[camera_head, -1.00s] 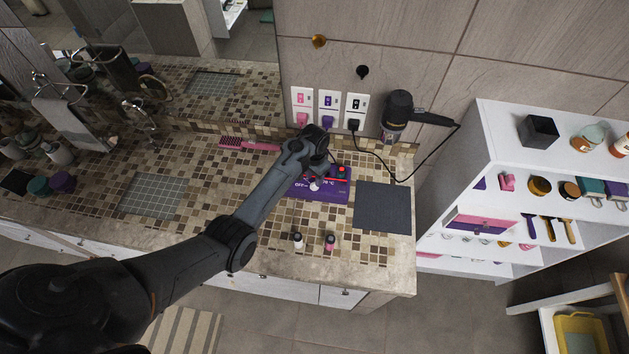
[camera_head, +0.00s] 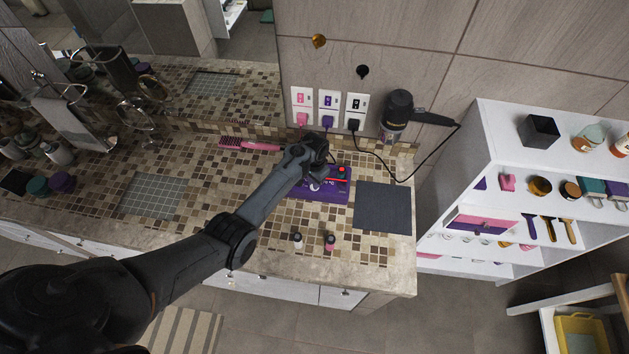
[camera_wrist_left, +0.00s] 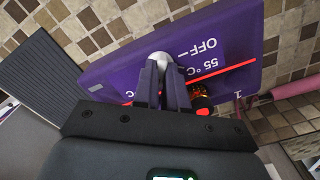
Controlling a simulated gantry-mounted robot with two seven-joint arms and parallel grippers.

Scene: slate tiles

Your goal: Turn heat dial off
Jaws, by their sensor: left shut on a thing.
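A purple heater box (camera_head: 322,192) with a red light strip and a red-topped switch (camera_head: 341,171) lies on the tiled counter. Its face also shows in the left wrist view (camera_wrist_left: 228,28), with white "OFF" and "55 °C" marks beside a pale round dial (camera_wrist_left: 161,58). My left gripper (camera_wrist_left: 162,68) is shut on the dial, its two fingers on either side of it. In the head view, my left gripper (camera_head: 314,178) is over the box and hides part of it. My right gripper is not in view.
A dark mat (camera_head: 383,207) lies to the right of the box, and two small bottles (camera_head: 297,240) (camera_head: 330,242) stand in front. A pink brush (camera_head: 250,145) lies behind left.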

